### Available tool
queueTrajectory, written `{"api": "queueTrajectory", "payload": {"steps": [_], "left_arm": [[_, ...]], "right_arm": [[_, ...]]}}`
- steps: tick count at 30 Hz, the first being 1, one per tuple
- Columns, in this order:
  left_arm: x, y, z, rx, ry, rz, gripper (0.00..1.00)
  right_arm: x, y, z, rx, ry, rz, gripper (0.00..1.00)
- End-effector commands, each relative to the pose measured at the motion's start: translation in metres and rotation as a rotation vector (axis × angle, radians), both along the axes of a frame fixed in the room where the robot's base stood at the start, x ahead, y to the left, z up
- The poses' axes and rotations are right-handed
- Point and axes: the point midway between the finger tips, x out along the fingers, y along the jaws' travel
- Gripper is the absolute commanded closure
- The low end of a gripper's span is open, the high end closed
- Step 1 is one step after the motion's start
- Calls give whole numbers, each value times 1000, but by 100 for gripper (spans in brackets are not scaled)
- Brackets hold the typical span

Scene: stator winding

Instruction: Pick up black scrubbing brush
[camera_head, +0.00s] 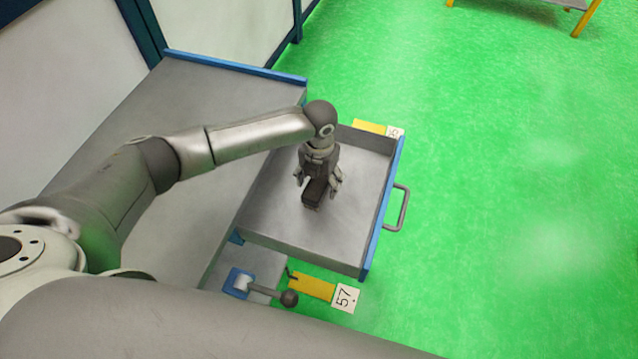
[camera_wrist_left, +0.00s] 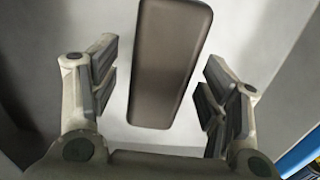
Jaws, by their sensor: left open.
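The black scrubbing brush (camera_head: 314,193) lies in the open drawer, partly hidden by my left gripper in the head view. In the left wrist view the brush (camera_wrist_left: 169,62) shows as a dark brown-grey, rounded block, running from the top edge down between the fingers. My left gripper (camera_head: 318,182) reaches down into the drawer over the brush. Its fingers (camera_wrist_left: 160,90) are open, one on each side of the brush, with a gap on both sides. My right gripper is in neither view.
The grey drawer (camera_head: 345,225) has raised walls, a blue front edge and a handle (camera_head: 398,208) on its right. A grey worktop (camera_head: 190,95) lies left of it. A lever with a dark knob (camera_head: 289,298) and a "57" tag (camera_head: 345,298) are below.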

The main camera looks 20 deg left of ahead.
Motion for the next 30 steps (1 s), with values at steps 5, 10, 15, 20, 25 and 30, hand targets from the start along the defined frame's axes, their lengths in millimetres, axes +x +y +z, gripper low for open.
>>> {"api": "queueTrajectory", "payload": {"steps": [5,10,15,20,25,30], "left_arm": [[0,0,-5,0,-2,-1,30],[0,0,-5,1,-1,0,38],[0,0,-4,1,-1,0,60],[0,0,-4,1,-1,0,80],[1,0,-4,0,-2,0,83],[1,0,-1,0,-2,0,83]], "right_arm": [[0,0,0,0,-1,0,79],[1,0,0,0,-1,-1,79],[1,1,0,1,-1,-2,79],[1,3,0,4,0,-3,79],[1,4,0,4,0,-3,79],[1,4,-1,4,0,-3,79]]}}
